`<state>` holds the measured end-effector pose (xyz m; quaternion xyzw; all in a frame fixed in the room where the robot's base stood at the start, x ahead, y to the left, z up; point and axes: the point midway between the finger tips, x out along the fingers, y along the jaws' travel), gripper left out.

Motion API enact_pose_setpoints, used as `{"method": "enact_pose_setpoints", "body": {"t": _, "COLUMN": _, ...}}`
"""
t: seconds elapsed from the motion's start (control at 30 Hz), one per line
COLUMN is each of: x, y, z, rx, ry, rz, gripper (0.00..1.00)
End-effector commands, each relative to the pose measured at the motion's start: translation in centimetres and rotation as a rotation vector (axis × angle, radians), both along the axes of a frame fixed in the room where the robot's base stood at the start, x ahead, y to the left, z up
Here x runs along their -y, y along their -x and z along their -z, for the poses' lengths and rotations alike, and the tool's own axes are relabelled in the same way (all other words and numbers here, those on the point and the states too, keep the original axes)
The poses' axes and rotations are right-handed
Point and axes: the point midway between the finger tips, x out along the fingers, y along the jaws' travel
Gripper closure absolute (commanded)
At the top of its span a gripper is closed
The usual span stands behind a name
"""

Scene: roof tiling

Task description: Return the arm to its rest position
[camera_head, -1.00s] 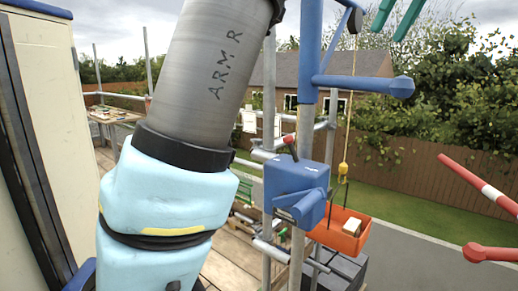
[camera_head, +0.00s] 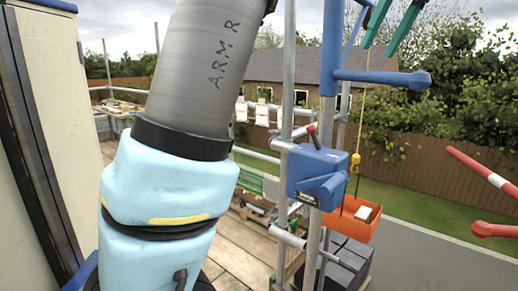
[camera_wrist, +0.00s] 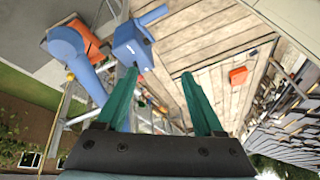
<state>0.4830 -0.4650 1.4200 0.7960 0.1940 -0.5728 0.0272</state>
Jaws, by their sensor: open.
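My gripper (camera_head: 377,50) shows at the top right of the head view as two teal fingers, parted, high beside the blue post. In the wrist view my gripper (camera_wrist: 160,73) has its fingers apart with nothing between them. Beyond the fingertips lies the plank deck (camera_wrist: 215,50), some way off. The fingers touch nothing that I can see.
A blue hoist (camera_head: 316,175) sits on scaffold poles. Red bars (camera_head: 485,180) are at the right edge. A cream panel (camera_head: 50,120) stands at left. An orange object (camera_wrist: 238,75) lies on the deck.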

Motion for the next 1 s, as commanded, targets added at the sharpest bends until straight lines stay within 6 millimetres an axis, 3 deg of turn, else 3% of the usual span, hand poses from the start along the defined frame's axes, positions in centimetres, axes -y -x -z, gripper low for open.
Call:
{"method": "enact_pose_setpoints", "body": {"t": 0.17, "x": -1.7, "y": -2.4, "z": 3.6, "rx": -0.047, "ry": -0.008, "rz": 0.064, "gripper": 0.31}}
{"method": "enact_pose_setpoints", "body": {"t": 0.37, "x": -5.2, "y": -5.4, "z": 9.6, "rx": -0.119, "ry": 0.002, "rz": 0.164, "gripper": 0.31}}
{"method": "enact_pose_setpoints", "body": {"t": 0.57, "x": -12.6, "y": -7.4, "z": 19.5, "rx": -0.212, "ry": 0.06, "rz": 0.292, "gripper": 0.31}}
{"method": "enact_pose_setpoints", "body": {"t": 0.67, "x": -17.1, "y": -6.8, "z": 24.7, "rx": -0.238, "ry": 0.108, "rz": 0.344, "gripper": 0.31}}
{"method": "enact_pose_setpoints", "body": {"t": 0.8, "x": -23.1, "y": -4.2, "z": 31.0, "rx": -0.24, "ry": 0.169, "rz": 0.393, "gripper": 0.31}}
{"method": "enact_pose_setpoints", "body": {"t": 1.0, "x": -28.6, "y": 0.4, "z": 36.5, "rx": -0.209, "ry": 0.208, "rz": 0.419, "gripper": 0.31}}
